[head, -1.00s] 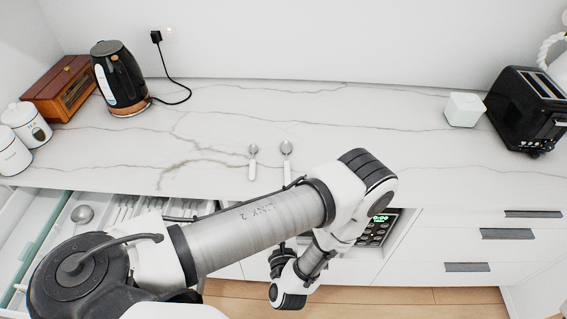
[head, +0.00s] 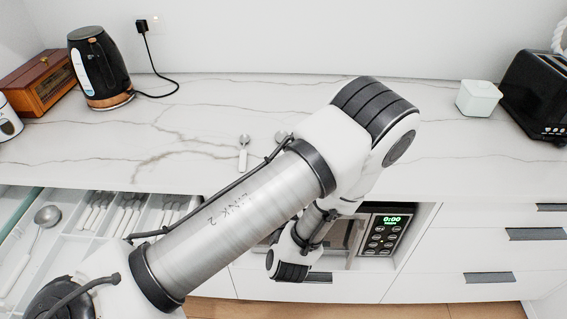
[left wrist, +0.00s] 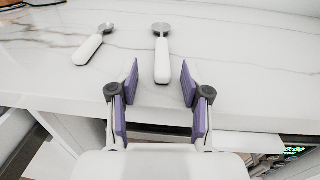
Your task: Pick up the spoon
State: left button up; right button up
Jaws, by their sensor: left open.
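Two small spoons with white handles and metal bowls lie on the marble counter. The left spoon (head: 243,153) shows in full in the head view; the right spoon (head: 281,137) is mostly hidden there behind my left arm. In the left wrist view, the left spoon (left wrist: 93,45) lies tilted to the left, and the right spoon (left wrist: 161,55) points straight toward my left gripper (left wrist: 160,85). That gripper is open and empty, its purple-padded fingers on either side of the line of the right spoon's handle end. The head view does not show its fingers clearly.
An open cutlery drawer (head: 75,240) with a ladle (head: 45,217) is at the lower left. A kettle (head: 98,68) stands at the back left, a white cube (head: 478,99) and black toaster (head: 536,95) at the right. A microwave (head: 385,234) sits below the counter.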

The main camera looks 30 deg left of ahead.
pick_arm(q)
jog(key=p+x, duration=0.1)
jog(key=x, duration=0.3)
jog(key=shift+w, duration=0.25)
jog(key=shift+w+a, duration=0.15)
jog(key=shift+c, duration=0.7)
grip_shut()
